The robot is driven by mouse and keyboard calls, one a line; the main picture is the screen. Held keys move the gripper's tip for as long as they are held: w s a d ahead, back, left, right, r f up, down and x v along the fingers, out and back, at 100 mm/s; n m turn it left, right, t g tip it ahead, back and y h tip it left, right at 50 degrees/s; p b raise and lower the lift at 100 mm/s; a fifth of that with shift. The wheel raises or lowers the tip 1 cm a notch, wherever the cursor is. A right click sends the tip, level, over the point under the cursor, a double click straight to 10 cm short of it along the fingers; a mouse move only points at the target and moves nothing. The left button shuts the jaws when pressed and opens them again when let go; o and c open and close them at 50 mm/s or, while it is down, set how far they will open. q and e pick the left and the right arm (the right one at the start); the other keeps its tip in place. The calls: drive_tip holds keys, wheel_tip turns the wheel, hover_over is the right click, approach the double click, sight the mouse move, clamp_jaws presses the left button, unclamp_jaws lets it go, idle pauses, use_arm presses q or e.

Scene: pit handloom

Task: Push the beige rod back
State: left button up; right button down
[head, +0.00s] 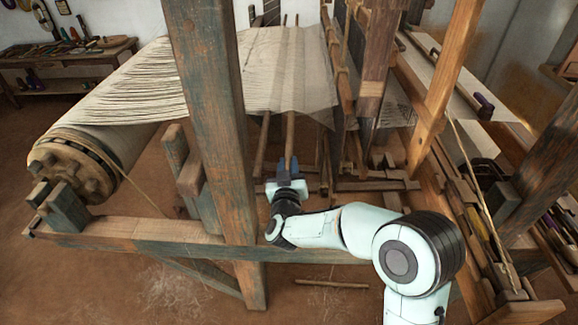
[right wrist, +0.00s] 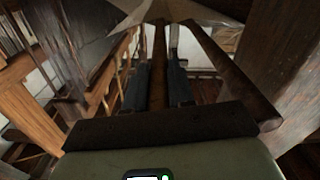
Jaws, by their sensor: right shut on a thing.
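The beige rod (head: 290,137) is one of two long rods that run through the cream warp threads and stick out at the near edge. My right gripper (head: 287,172) is at its near end, with its dark fingers shut on it. In the right wrist view the rod (right wrist: 160,68) lies between the two fingers (right wrist: 160,85) and runs away from me under the pale cloth. The other rod (head: 262,145) lies beside it, to the left in the head view. My left gripper is not in view.
A thick wooden post (head: 210,110) stands left of my gripper. A frame beam (head: 150,232) crosses in front, below my arm. The warp roller (head: 95,155) is at left. Loom uprights (head: 375,75) stand close on the right. A stick (head: 330,284) lies on the floor.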

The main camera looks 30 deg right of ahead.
drive_tip(key=w+a, duration=0.1)
drive_tip(key=a, duration=0.2)
drive_tip(key=shift+w, duration=0.35)
drive_tip(key=c, duration=1)
unclamp_jaws()
drive_tip(key=shift+o, duration=0.2)
